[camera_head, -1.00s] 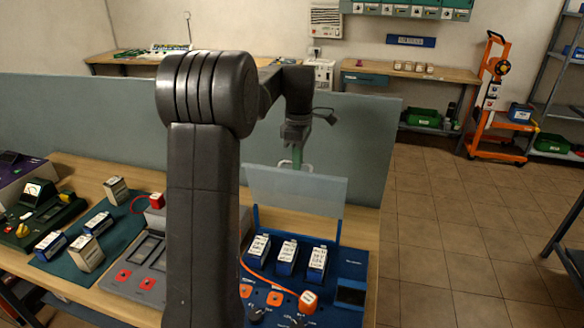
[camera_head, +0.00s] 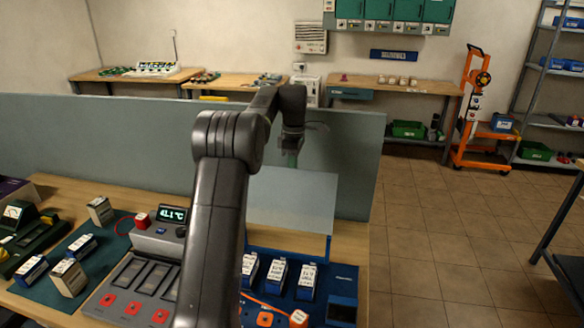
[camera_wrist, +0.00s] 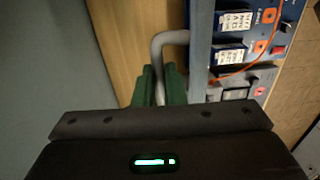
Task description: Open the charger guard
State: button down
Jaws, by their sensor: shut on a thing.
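The charger guard (camera_head: 292,203) is a clear, greyish panel hinged over the blue charger (camera_head: 343,284). It stands raised, close to upright, along the charger's back. My gripper (camera_head: 291,158) is at the panel's top edge, behind it, partly hidden by my arm. In the wrist view my green fingers (camera_wrist: 158,86) are shut on the guard's grey bent handle (camera_wrist: 168,38). Several white-labelled blue batteries (camera_head: 277,273) sit in the charger, and they also show in the wrist view (camera_wrist: 232,20).
A grey-green partition (camera_head: 350,165) stands close behind the workbench and my gripper. Left of my arm are a grey charger (camera_head: 140,285) with a lit display and a green mat (camera_head: 95,265) with boxed batteries. Open floor (camera_head: 440,250) lies to the right.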

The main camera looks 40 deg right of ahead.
jog(key=shift+f, duration=0.15)
jog(key=c, duration=1.5)
grip_release()
jog(key=shift+r, duration=0.2)
jog(key=shift+w+d+r, duration=0.1)
jog(key=shift+d+r, duration=0.05)
jog(key=shift+r, duration=1.7)
jog(key=shift+w+d+r, duration=0.1)
jog(key=shift+r, duration=1.7)
